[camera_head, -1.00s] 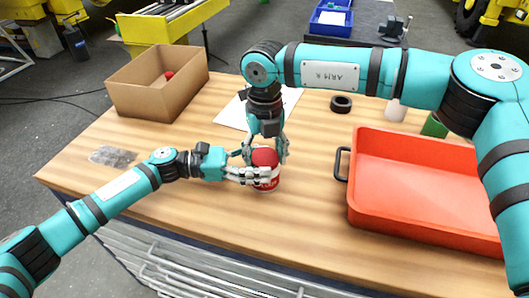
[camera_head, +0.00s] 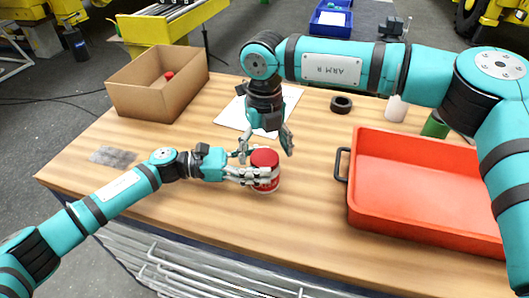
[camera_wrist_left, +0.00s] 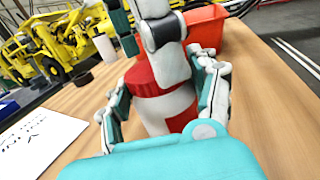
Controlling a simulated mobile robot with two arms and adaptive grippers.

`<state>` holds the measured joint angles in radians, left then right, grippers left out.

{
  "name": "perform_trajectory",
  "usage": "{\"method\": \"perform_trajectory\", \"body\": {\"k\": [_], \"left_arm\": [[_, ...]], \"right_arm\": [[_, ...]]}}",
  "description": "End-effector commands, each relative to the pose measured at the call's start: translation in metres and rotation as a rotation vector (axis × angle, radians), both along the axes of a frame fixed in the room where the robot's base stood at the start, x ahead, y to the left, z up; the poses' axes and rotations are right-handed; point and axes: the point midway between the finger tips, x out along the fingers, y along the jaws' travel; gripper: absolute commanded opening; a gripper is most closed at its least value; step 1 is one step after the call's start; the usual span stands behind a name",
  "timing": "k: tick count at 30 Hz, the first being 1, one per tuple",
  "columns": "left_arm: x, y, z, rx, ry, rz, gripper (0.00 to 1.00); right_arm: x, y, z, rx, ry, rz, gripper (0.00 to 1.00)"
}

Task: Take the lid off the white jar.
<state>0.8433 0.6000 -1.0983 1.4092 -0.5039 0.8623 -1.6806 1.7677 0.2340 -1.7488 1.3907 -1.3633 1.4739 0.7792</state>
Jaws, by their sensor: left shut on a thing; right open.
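The white jar (camera_head: 266,184) with red on its side stands upright on the table, and its red lid (camera_head: 264,158) sits on top. My left gripper (camera_head: 262,178) is shut around the jar's body from the left. In the left wrist view, the white jar (camera_wrist_left: 166,108) is between the fingers and the red lid (camera_wrist_left: 140,78) shows above them, partly hidden by a finger. My right gripper (camera_head: 266,151) points down just above and behind the lid, with its fingers spread open and nothing held.
A red tray (camera_head: 400,224) with a dark handle stands right of the jar. A cardboard box (camera_head: 150,101) is at the back left. White paper (camera_head: 228,113), a black ring (camera_head: 341,104), a white container (camera_head: 396,109) and a green object (camera_head: 435,125) lie behind.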

Motion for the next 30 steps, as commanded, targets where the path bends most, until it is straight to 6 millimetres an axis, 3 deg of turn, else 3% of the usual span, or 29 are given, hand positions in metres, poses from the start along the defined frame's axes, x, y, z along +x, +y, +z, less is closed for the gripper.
{"method": "perform_trajectory", "body": {"k": [3, 8, 17, 20, 30], "left_arm": [[0.000, 0.000, -0.002, 0.004, 0.001, 0.000, 0.00], [0.000, 0.000, -0.003, 0.004, 0.001, 0.000, 0.00], [-0.001, 0.000, -0.003, 0.004, 0.001, 0.000, 0.00], [-0.001, 0.000, -0.003, 0.004, 0.001, 0.000, 0.00], [-0.001, 0.000, -0.003, 0.004, 0.001, 0.000, 0.00]], "right_arm": [[0.001, 0.000, 0.018, 0.001, -0.003, -0.001, 0.81], [0.000, 0.000, 0.032, 0.001, -0.001, -0.009, 0.80], [0.000, 0.000, 0.062, 0.001, 0.001, -0.262, 0.80], [0.000, 0.000, 0.054, 0.000, 0.003, -0.277, 0.80], [0.000, -0.001, 0.004, 0.000, 0.002, -0.275, 0.80]]}}
